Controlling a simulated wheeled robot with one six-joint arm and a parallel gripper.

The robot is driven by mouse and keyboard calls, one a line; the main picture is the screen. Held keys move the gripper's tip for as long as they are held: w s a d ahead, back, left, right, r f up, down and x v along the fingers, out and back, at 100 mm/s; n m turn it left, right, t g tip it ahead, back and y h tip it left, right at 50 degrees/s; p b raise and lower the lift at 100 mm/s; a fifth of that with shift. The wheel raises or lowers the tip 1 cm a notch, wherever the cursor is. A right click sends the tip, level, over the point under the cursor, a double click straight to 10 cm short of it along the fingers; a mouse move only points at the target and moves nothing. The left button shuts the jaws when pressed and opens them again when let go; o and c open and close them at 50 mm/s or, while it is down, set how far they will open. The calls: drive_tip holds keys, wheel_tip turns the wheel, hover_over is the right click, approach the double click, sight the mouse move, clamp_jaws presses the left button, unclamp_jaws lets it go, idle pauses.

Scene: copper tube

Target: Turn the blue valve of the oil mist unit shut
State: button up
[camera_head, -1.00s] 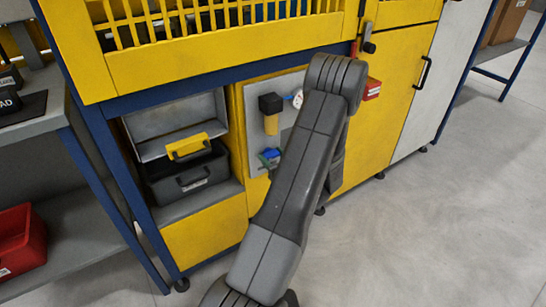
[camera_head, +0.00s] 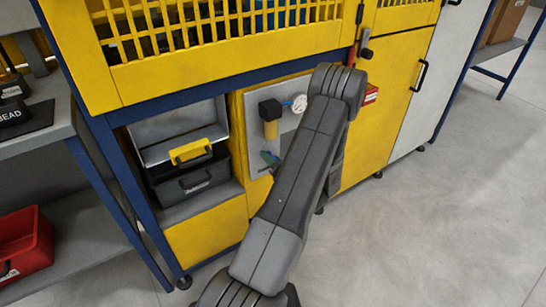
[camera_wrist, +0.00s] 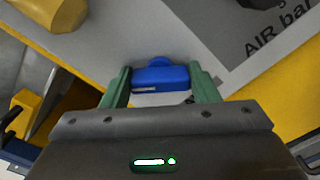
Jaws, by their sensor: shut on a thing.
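The blue valve (camera_wrist: 161,77) shows in the wrist view as a blue handle between the two green fingertips of my gripper (camera_wrist: 162,84). The fingers touch its left and right ends, and my gripper is shut on it. The handle lies crosswise in the wrist view. In the head view the oil mist unit's grey panel (camera_head: 254,134) carries a black and amber bowl unit (camera_head: 270,120) and a round white gauge (camera_head: 299,102). My arm hides most of the panel's right side. Only a little of the green fingers shows there, and the valve is hard to make out.
The amber bowl (camera_wrist: 55,12) is close at the upper left of the wrist view. A black toolbox (camera_head: 190,180) with a yellow handle sits in the bay left of the panel. A red bin (camera_head: 25,245) is on the left shelf. Open floor lies to the right.

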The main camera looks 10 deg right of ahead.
drive_tip(key=m+p, duration=0.2)
drive_tip(key=m, duration=0.3)
drive_tip(key=shift+m, duration=0.3)
drive_tip(key=shift+f+m+p, duration=0.15)
drive_tip(key=shift+m+p, duration=0.7)
drive_tip(key=shift+m, duration=0.95)
drive_tip(key=o, duration=1)
drive_tip(key=shift+d, duration=0.1)
drive_tip(key=v, duration=1.3)
drive_tip(key=shift+s+p, duration=0.4)
drive_tip(key=shift+w, duration=0.1)
